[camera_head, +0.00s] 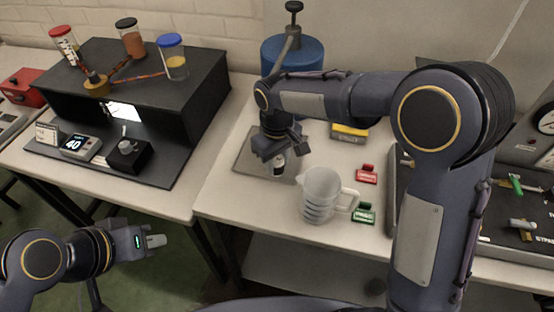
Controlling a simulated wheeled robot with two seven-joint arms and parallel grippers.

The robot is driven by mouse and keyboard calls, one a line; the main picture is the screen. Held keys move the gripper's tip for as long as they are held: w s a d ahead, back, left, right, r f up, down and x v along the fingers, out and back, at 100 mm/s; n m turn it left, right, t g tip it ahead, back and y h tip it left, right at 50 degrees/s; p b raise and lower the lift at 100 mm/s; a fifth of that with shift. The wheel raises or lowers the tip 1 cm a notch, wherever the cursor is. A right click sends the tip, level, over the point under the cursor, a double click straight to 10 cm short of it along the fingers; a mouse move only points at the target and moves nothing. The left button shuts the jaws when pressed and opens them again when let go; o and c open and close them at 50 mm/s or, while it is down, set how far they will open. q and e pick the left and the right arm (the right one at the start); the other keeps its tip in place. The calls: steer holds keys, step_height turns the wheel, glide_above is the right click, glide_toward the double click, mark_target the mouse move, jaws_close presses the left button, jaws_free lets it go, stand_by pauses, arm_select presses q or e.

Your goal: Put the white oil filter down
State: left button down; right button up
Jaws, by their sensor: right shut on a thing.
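My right gripper (279,152) points down over the light table and is shut on the white oil filter (279,167). Only a small lower part of the filter shows, with white and dark areas; the fingers hide the rest. It is over a flat grey plate (250,170) on the table. I cannot tell whether the filter touches the plate. My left gripper (154,241) is low on the left, in front of the tables and away from the filter. Its fingers are too small to tell whether they are open.
A clear measuring jug (321,196) stands close to the right of the plate. Red (366,174) and green (363,213) small items and a yellow-black item (348,132) lie further right. A blue cylinder (293,58) stands behind. A black stand with jars (140,75) occupies the left table.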

mark_target(277, 158)
steer(key=o, duration=1)
steer(key=shift+f, duration=0.1)
steer(key=shift+c, duration=0.2)
step_height(277, 158, up, 12)
steer(key=s+d+r+m+y, duration=0.2)
steer(key=s+d, duration=0.3)
steer(key=d, duration=0.5)
steer(key=s+d+f+m+t+y, duration=0.1)
steer(key=s+d+f+m+t, duration=0.1)
steer(key=s, duration=0.6)
steer(key=s+d+f+m+t, duration=0.3)
steer(key=s+d+f+m, duration=0.1)
steer(key=s, duration=0.5)
steer(key=shift+s+d+m+t+y+p, duration=0.3)
steer(key=shift+d+m+y+p, duration=0.15)
steer(key=shift+d, duration=0.55)
